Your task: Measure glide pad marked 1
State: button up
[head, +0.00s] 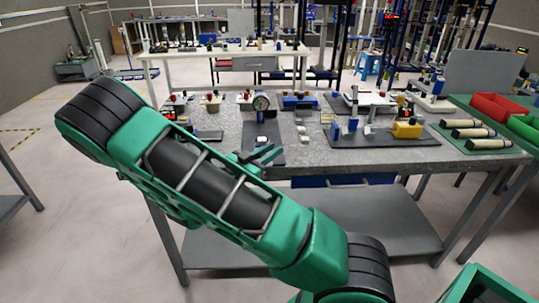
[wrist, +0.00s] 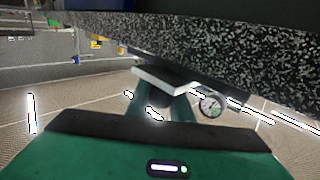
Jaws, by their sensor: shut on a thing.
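My gripper (head: 268,154) shows in the head view as green fingers just past my forearm, low over the front part of the grey speckled table. In the wrist view my gripper (wrist: 162,92) is shut on a thin white pad (wrist: 160,79), held at the fingertips. No mark is readable on it. A round dial gauge (head: 261,102) stands on a dark mat behind the gripper, and its white face also shows in the wrist view (wrist: 210,104), apart from the pad. Small white blocks (head: 302,133) lie to the right of the dark mat.
The speckled table (head: 300,168) holds a dark board with a yellow block (head: 407,129) at right. A grey lower shelf (head: 380,222) lies underneath.

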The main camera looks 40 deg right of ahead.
jog(key=w+d, duration=0.1)
jog(key=w, duration=0.1)
jog(key=w+d, duration=0.1)
jog(key=w, duration=0.1)
jog(key=w+d, duration=0.2)
jog(key=shift+w, duration=0.25)
jog(key=o, duration=0.9)
jog(key=shift+s, duration=0.1)
jog(key=a, duration=0.3)
jog(key=s+a, duration=0.1)
jog(key=a, duration=0.3)
jog(key=s+a, duration=0.1)
jog(key=a, duration=0.2)
jog(key=shift+a, duration=0.3)
